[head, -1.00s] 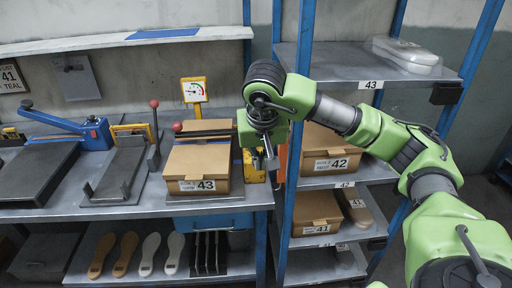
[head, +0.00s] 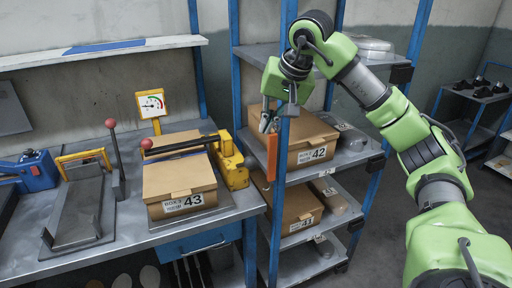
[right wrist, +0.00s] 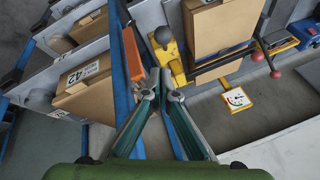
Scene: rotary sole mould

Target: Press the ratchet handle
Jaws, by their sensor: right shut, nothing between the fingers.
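A yellow press (head: 235,166) stands at the bench's right end beside the box marked 43 (head: 180,188). Its long dark lever (head: 182,144) with a red ball end (head: 147,144) reaches left over the box. In the right wrist view, a dark round knob (right wrist: 163,38) shows on the yellow body. I cannot tell which of these is the ratchet handle. An orange bar (head: 271,157) is by the blue shelf post; it also shows in the right wrist view (right wrist: 132,53). My right gripper (head: 268,127) is shut and empty, pointing down above the orange bar. My left gripper is out of view.
Blue shelf posts (head: 283,200) stand close to the gripper. Boxes marked 42 (head: 311,155) and 41 (head: 302,222) sit on the right shelves. A gauge (head: 151,103) and an upright red-ball lever (head: 115,150) stand on the bench to the left.

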